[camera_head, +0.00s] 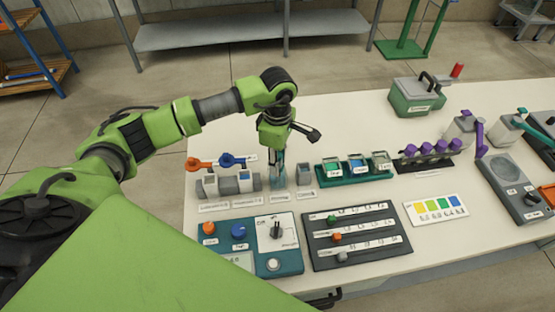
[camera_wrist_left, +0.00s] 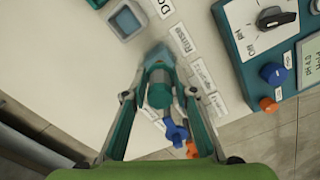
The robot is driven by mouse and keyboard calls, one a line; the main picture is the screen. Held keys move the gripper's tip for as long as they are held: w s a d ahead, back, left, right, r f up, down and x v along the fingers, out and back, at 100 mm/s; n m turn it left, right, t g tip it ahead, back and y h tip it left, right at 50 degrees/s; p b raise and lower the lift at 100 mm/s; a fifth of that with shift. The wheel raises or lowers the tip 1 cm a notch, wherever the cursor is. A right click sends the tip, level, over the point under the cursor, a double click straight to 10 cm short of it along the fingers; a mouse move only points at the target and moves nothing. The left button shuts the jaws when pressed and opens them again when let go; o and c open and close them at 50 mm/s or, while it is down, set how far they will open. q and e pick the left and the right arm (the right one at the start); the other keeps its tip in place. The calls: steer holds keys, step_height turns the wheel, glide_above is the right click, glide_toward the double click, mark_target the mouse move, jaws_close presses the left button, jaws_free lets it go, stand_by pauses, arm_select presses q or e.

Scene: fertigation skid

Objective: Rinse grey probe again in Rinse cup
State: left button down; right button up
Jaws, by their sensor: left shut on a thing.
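My left gripper (camera_head: 277,152) points down over the row of small holders at the back left of the bench. In the left wrist view its two fingers (camera_wrist_left: 163,105) are shut on the grey probe (camera_wrist_left: 159,94), which has a teal band. The probe's lower end is over or in a pale blue cup (camera_wrist_left: 158,54) beside a label that appears to read Rinse (camera_wrist_left: 181,39); I cannot tell how deep it reaches. In the head view the gripper mostly hides the probe and this cup. My right gripper is out of view.
Orange (camera_head: 200,162) and blue (camera_head: 230,160) probes stand close by on the left. A grey cup (camera_head: 305,174) is just right of the gripper. A teal rack (camera_head: 355,176) holds several cups further right. The meter (camera_head: 250,245) and slider panel (camera_head: 358,235) lie in front.

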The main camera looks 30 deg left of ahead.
arm_select(q)
steer(key=shift+f, duration=0.25)
steer(key=shift+r, duration=0.1)
steer(key=shift+r+p, duration=0.3)
steer(key=shift+r, duration=0.45)
steer(key=shift+f, duration=0.1)
steer(key=shift+f+b, duration=0.8)
steer(key=shift+b, duration=0.05)
steer(key=shift+r, duration=0.1)
steer(key=shift+r, duration=0.15)
